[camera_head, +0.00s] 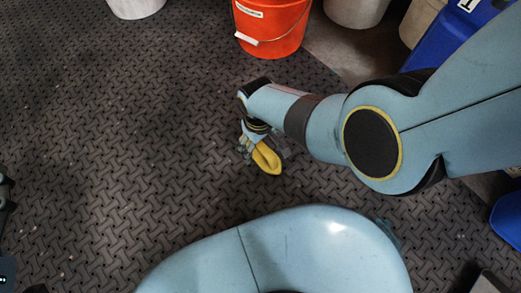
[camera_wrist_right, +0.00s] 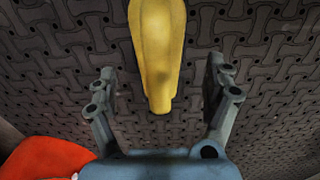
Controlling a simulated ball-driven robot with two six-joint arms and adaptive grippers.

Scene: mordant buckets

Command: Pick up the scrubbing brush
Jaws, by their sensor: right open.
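The scrubbing brush (camera_head: 266,158) shows as a yellow, elongated shape just below my right gripper (camera_head: 256,143) in the head view. In the right wrist view, the yellow brush (camera_wrist_right: 157,45) lies lengthwise between the two open fingers of the right gripper (camera_wrist_right: 160,78). Gaps show on both sides, and neither finger touches it in this view. Its far end is cut off by the top edge, and its underside is hidden. Dark parts at the left edge of the head view look like a bit of my left gripper (camera_head: 5,190); its fingers cannot be made out.
An orange-red bucket (camera_head: 270,28) with a label and handle stands behind the gripper; it also shows in the wrist view (camera_wrist_right: 48,158). White buckets (camera_head: 135,6) and blue containers (camera_head: 440,42) stand at the back and right. The patterned dark floor (camera_head: 110,130) is clear to the left.

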